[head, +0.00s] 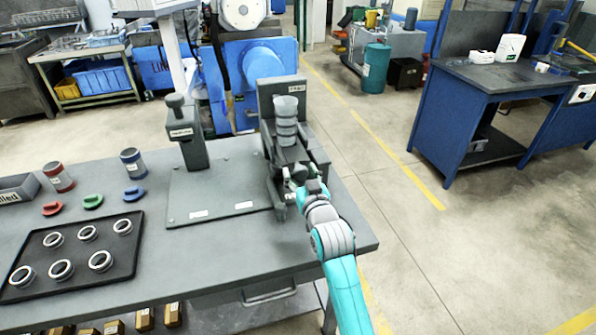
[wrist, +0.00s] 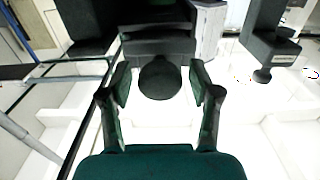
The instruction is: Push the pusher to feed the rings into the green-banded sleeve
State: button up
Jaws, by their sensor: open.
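A dark grey fixture (head: 268,95) stands at the right end of the bench. A column of stacked grey cylindrical parts (head: 287,118) stands upright in it; I cannot make out a green band there. My gripper (head: 292,186) is low at the front of this fixture, below the stack. In the wrist view my gripper (wrist: 161,88) is open, with one finger on each side of a dark round knob (wrist: 160,78), which looks like the pusher's end. I see gaps between knob and fingers. The pusher's body is mostly hidden in the head view.
A dark post with a knob (head: 185,135) stands left of the fixture on a grey plate (head: 215,192). A red-banded sleeve (head: 58,178) and a blue-banded sleeve (head: 132,164) stand further left. A black tray (head: 105,275) holds several rings. Floor right of the bench is clear.

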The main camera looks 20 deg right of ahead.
jog(key=shift+s, duration=2.5)
jog(key=shift+s, duration=0.1)
jog(key=shift+w, duration=2.6)
jog(key=shift+c, duration=0.2)
